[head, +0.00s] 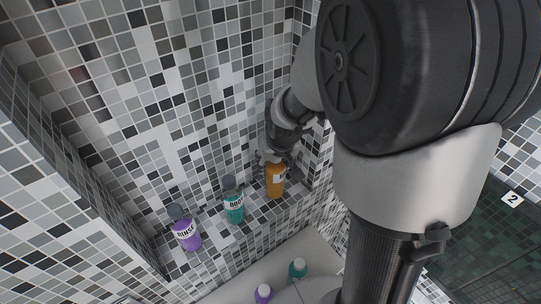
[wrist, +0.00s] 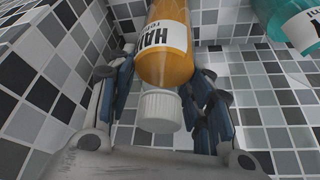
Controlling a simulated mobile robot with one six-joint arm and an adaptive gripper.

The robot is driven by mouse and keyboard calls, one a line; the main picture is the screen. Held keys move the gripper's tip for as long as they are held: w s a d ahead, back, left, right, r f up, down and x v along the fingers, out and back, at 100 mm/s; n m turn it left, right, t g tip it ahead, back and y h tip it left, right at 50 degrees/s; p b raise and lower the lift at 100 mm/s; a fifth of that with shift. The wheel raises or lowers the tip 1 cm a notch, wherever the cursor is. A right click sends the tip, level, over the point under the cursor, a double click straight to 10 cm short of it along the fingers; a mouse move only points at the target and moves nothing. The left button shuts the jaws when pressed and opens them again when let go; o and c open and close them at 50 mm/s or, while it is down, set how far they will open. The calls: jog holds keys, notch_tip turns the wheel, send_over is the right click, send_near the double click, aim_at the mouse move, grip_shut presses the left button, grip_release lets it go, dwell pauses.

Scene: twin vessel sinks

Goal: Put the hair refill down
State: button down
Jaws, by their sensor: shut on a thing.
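The hair refill (head: 275,181) is an orange bottle with a white label and a white cap. In the head view it is upright at the right end of the tiled ledge (head: 210,246), with its base at or just above the surface; I cannot tell if it touches. My gripper (head: 274,156) comes from above and is shut on its upper part. In the wrist view the hair refill (wrist: 166,52) lies between the two fingers of my gripper (wrist: 164,98), with its white cap toward the palm. Part of the label text is cut off.
A teal bottle (head: 235,209) and a purple bottle (head: 187,235) stand to the left on the ledge. The teal one also shows in the wrist view (wrist: 285,22). Tiled walls close in behind and at right.

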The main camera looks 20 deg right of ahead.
jog(key=shift+f, duration=0.15)
jog(key=c, duration=0.8)
grip_release()
